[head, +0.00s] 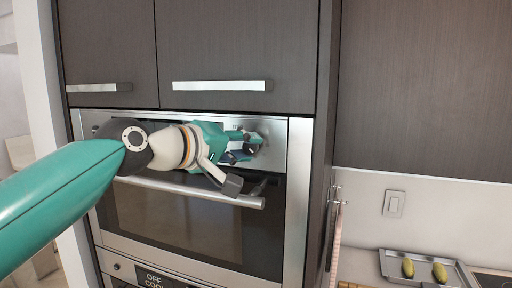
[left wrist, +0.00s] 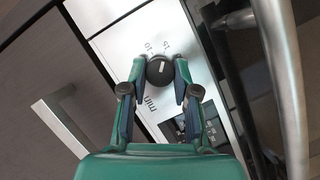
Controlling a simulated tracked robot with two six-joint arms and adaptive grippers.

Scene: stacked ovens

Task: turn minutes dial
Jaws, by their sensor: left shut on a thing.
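The minutes dial (left wrist: 160,71) is a round black knob with a light pointer line, on the silver control panel (left wrist: 118,31) of the upper oven. The numbers 10 and 15 and the word "min" are printed around it in the left wrist view. My left gripper (left wrist: 160,66) has its two teal and dark fingers on opposite sides of the dial, shut on it. In the head view my left gripper (head: 252,145) is at the right part of the oven's panel (head: 275,130), and its fingers mostly hide the dial. My right gripper is in neither view.
The oven door handle (head: 190,188) runs just below the gripper. Dark cabinets with bar handles (head: 219,86) are above. A second oven panel (head: 155,279) is below. A tray (head: 391,266) with yellow-green items stands on the counter at right.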

